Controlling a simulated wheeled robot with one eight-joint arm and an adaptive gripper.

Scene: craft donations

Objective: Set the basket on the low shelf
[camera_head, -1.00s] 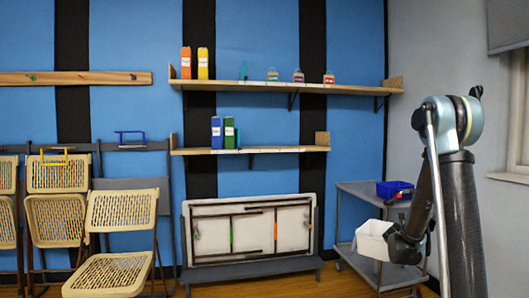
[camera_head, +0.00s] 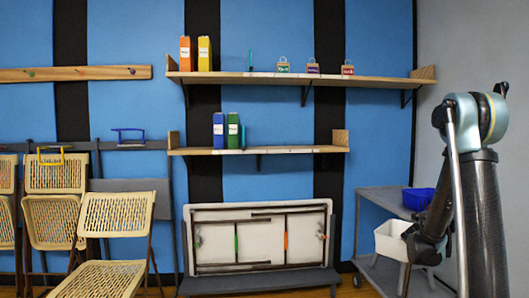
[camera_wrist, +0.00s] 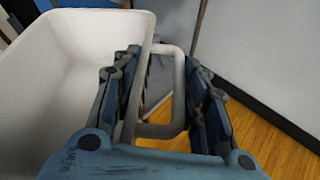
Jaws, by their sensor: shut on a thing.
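A white basket (camera_head: 391,240) hangs at the lower right of the head view, held in front of the cart. My gripper (camera_head: 412,241) is at its right side. In the wrist view the basket (camera_wrist: 45,85) fills the left, open side up and empty as far as I see. My gripper (camera_wrist: 163,68) is shut on its pale side handle, a finger on each side. The low shelf (camera_head: 290,150) is the lower of two wooden wall shelves, above and left of the basket. Blue and green binders (camera_head: 225,131) stand toward its left end; its right part is bare.
The upper shelf (camera_head: 375,80) holds orange and yellow binders (camera_head: 195,54) and several small tagged items. A grey cart (camera_head: 375,203) with a blue bin (camera_head: 417,198) stands behind the basket. Folded tables (camera_head: 260,238) lean below the shelves; chairs (camera_head: 110,225) stand left.

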